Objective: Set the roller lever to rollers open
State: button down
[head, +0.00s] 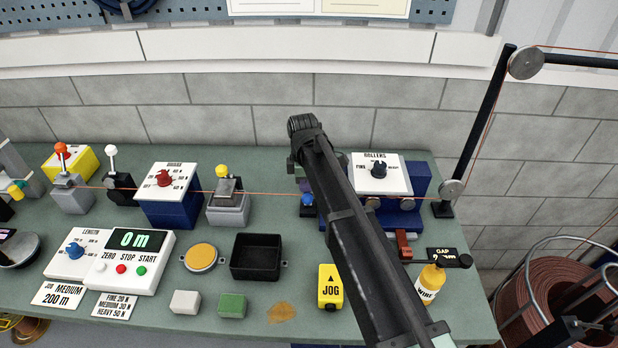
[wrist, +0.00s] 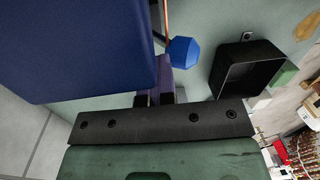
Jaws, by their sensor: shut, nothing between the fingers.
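The roller unit (head: 420,183) is a blue housing with a white top marked ROLLERS. A black pointer knob (head: 379,169) sits on that top; its other markings are too small to read surely. Below it, a thin rod with a black ball end (head: 465,261) lies about level beside a red-brown block (head: 403,246). I cannot tell for sure which of these is the roller lever. My gripper (wrist: 155,100) is shut and empty, with a blue housing wall close to its left in the wrist view. In the head view my arm mostly hides it, left of the roller unit.
A blue knob (head: 307,200) stands near my gripper and shows in the wrist view (wrist: 184,52). A black tray (head: 257,258), yellow JOG box (head: 330,286) and yellow bottle (head: 430,283) stand on the bench. A thin copper wire crosses above it. A GAP display (head: 447,256) sits right.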

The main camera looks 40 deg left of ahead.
jog(key=w+a+r+p, duration=0.2)
jog(key=r+p, duration=0.3)
jog(key=w+a+r+p, duration=0.1)
jog(key=a+r+p, duration=0.1)
jog(key=r+p, duration=0.4)
jog(key=shift+w, duration=0.4)
jog(key=shift+a, duration=0.1)
jog(key=shift+w+f, duration=0.1)
